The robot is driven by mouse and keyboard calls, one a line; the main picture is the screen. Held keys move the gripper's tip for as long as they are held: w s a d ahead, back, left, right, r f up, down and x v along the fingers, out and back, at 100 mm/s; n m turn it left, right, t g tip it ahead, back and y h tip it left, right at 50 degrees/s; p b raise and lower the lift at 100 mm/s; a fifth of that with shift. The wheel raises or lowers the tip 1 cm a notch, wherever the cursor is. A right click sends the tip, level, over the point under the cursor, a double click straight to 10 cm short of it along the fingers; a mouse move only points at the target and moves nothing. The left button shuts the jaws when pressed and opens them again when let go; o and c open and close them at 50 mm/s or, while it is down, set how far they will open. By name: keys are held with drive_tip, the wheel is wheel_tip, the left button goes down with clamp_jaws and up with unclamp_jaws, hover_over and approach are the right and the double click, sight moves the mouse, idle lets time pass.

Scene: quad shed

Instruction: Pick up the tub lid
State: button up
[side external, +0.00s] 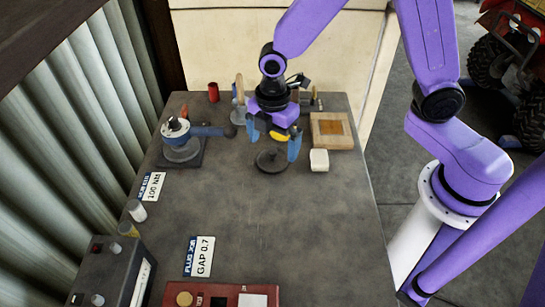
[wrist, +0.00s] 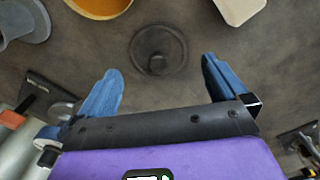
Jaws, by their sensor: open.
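The tub lid (side external: 272,161) looks like a dark round disc with a small raised knob. It lies flat on the grey bench in the side view. In the wrist view the lid (wrist: 158,48) shows whole, beyond the fingertips and between their lines. My gripper (side external: 273,149) is above the lid with its blue fingers pointing down. It also shows in the wrist view (wrist: 160,75), with its fingers wide apart and nothing between them. The gap in height between fingertips and lid is hard to judge.
A white block (side external: 319,160) sits right of the lid. A wooden tray (side external: 344,142) stands behind it. A grey fixture with a blue handle (side external: 212,131) is to the left. An orange round container (wrist: 98,6) is cut off in the wrist view.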

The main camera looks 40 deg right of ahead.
sight(273, 150)
drive_tip(key=shift+w+d+f, duration=0.1)
drive_tip(key=shift+f, duration=1.85)
drive_tip(key=c, duration=0.8)
drive_tip(key=shift+r, duration=0.15)
